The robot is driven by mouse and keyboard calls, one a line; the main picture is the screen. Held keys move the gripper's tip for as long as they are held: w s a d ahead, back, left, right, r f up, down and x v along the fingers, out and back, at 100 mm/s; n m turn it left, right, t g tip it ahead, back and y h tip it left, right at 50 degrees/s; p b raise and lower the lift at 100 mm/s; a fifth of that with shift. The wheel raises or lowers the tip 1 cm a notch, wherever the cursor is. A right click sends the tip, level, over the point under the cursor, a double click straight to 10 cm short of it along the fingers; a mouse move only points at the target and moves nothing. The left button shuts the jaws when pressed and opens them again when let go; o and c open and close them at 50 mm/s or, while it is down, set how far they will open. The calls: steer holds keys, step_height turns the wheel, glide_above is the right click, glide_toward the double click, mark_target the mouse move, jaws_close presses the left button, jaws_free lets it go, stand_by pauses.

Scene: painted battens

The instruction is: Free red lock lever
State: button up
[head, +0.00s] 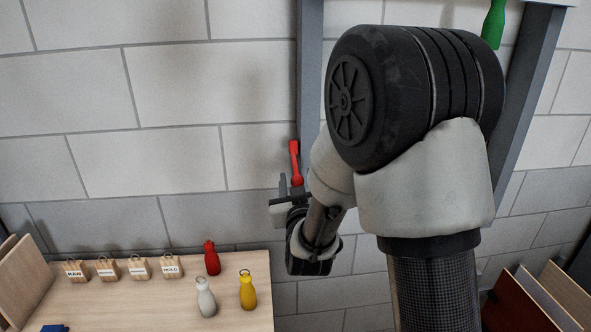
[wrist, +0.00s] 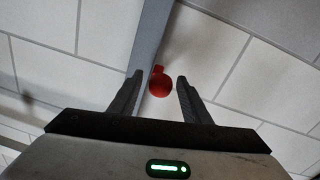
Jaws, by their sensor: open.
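The red lock lever (head: 294,162) stands nearly upright against the grey frame post in the head view, just above my gripper. In the wrist view the red lever (wrist: 160,86) appears end-on as a rounded red knob with a small tab on top. My gripper (head: 290,184) is open, and part of it is hidden by my own arm in the head view. In the wrist view its two dark fingertips (wrist: 159,80) lie left and right of the knob, with a gap on each side. Whether the lever's base touches anything is hidden.
A grey post (head: 310,60) runs up the block wall. A green lever (head: 494,24) is at upper right. A wooden table (head: 130,305) at lower left bears red (head: 211,258), white (head: 206,298) and yellow (head: 247,290) ringed bottle-shaped pieces and several labelled wooden blocks (head: 107,269).

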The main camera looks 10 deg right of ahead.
mark_target(296, 169)
steer(key=w, duration=0.5)
steer(key=shift+w+d, duration=0.15)
steer(key=shift+w, duration=0.1)
jaws_close()
